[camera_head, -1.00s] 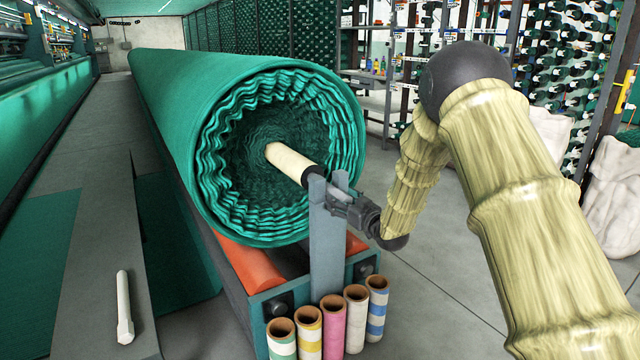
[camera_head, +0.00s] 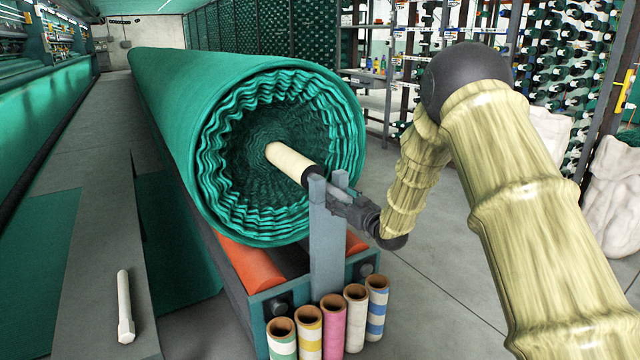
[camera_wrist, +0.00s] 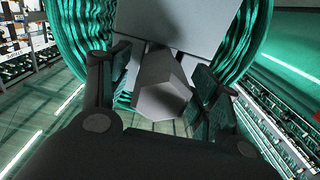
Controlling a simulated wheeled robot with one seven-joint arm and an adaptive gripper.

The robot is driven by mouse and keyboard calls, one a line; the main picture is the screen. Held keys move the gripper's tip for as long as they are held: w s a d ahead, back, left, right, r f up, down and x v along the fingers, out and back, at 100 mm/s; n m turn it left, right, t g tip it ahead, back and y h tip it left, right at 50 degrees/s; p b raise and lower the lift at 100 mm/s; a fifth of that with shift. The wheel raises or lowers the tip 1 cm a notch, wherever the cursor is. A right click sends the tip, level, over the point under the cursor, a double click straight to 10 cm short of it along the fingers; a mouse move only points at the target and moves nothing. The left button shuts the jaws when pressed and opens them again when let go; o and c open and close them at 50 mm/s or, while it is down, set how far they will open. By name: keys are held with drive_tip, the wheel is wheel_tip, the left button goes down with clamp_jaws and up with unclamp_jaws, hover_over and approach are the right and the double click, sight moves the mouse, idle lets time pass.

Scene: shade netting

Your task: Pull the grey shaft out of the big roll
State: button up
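The big roll (camera_head: 160,120) of green netting lies lengthwise, its open end facing me. A cream tube (camera_head: 288,161) with a dark end sticks out of its middle. The grey shaft (camera_wrist: 164,98) shows in the wrist view as a hexagonal end pointing at the camera, between my fingers. In the head view that shaft end is mostly hidden by the upright and my gripper. My gripper (camera_head: 343,203) is just right of the forked grey upright (camera_head: 327,250). In the wrist view my gripper (camera_wrist: 160,75) has a finger on each side of the shaft, apparently with gaps.
The upright stands on a teal frame (camera_head: 258,318) with orange rollers (camera_head: 255,268). Several coloured tubes (camera_head: 333,325) stand in front of it. A pale hex-ended bar (camera_head: 124,305) lies on the grey surface at left.

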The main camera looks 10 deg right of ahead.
drive_tip(key=c, duration=1)
drive_tip(key=shift+r, duration=0.15)
drive_tip(key=shift+c, duration=0.7)
drive_tip(key=shift+p+v, duration=0.35)
drive_tip(key=shift+v, duration=0.45)
